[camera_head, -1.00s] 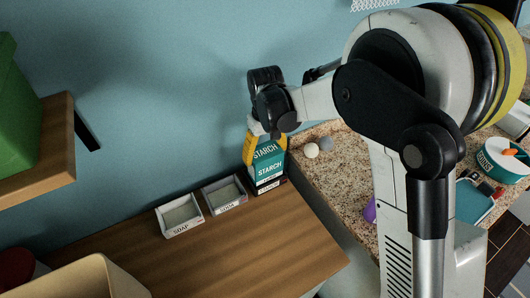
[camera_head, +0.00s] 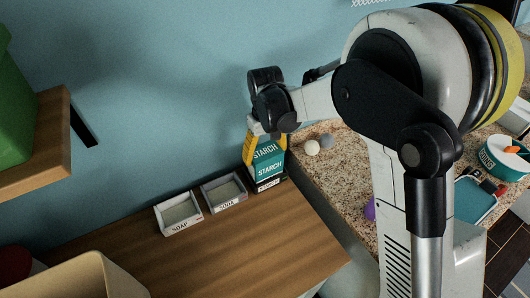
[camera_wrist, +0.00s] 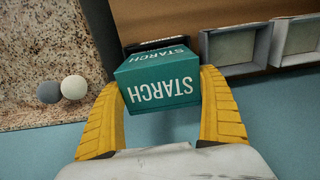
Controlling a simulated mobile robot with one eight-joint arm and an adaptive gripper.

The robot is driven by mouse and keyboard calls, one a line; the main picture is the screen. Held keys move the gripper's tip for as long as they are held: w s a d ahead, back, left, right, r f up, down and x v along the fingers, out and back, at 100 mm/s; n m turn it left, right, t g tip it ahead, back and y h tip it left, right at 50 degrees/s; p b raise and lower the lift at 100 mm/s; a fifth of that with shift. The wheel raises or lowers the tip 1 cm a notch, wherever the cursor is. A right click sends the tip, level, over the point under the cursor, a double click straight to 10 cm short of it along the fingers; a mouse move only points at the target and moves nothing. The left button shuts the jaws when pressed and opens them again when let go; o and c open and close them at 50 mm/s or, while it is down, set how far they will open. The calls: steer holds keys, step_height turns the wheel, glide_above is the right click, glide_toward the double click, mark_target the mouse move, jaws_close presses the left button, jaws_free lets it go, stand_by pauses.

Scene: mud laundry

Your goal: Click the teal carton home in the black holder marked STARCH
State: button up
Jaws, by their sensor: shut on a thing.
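The teal carton (camera_head: 268,166) marked STARCH stands roughly upright at the back right of the wooden counter, by the wall. My gripper (camera_head: 266,143) is shut on its upper part from above, with yellow fingers on two opposite sides. In the wrist view the carton (camera_wrist: 160,84) sits between the fingers (camera_wrist: 162,88). The black holder (camera_head: 270,186) with a white label is directly under the carton, around its foot. Only its front and a dark edge (camera_wrist: 154,44) in the wrist view show. Its inside is hidden, so I cannot tell whether the carton is fully seated.
To the left stand a grey SODA holder (camera_head: 224,191) and a whitish SOAP holder (camera_head: 179,212), both without cartons. A speckled stone counter (camera_head: 345,165) with two small balls lies to the right. A beige bin (camera_head: 90,275) is at front left. The middle of the wooden counter (camera_head: 240,245) is clear.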

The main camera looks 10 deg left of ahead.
steer(key=o, duration=1.2)
step_height(320, 180, up, 12)
steer(key=s+d+r+m+t+b, duration=0.1)
steer(key=s+d+m+t+b, duration=0.2)
steer(key=d, duration=0.4)
steer(key=s+d+r+b, duration=0.1)
steer(key=s+d+b, duration=0.25)
steer(key=d, duration=0.45)
steer(key=s+d+f+m+t+b, duration=0.1)
steer(key=s+d+f, duration=0.1)
steer(key=s+d, duration=0.1)
steer(key=s+d+f+m+t+b, duration=0.1)
steer(key=s+d+f+m+b, duration=0.1)
steer(key=s+d+f, duration=0.1)
steer(key=s+d+f+m+t+b, duration=0.1)
steer(key=s+d+f+t, duration=0.1)
steer(key=s+d, duration=0.3)
steer(key=shift+s+d+f, duration=0.25)
steer(key=shift+s+f, duration=0.25)
steer(key=shift+s, duration=0.15)
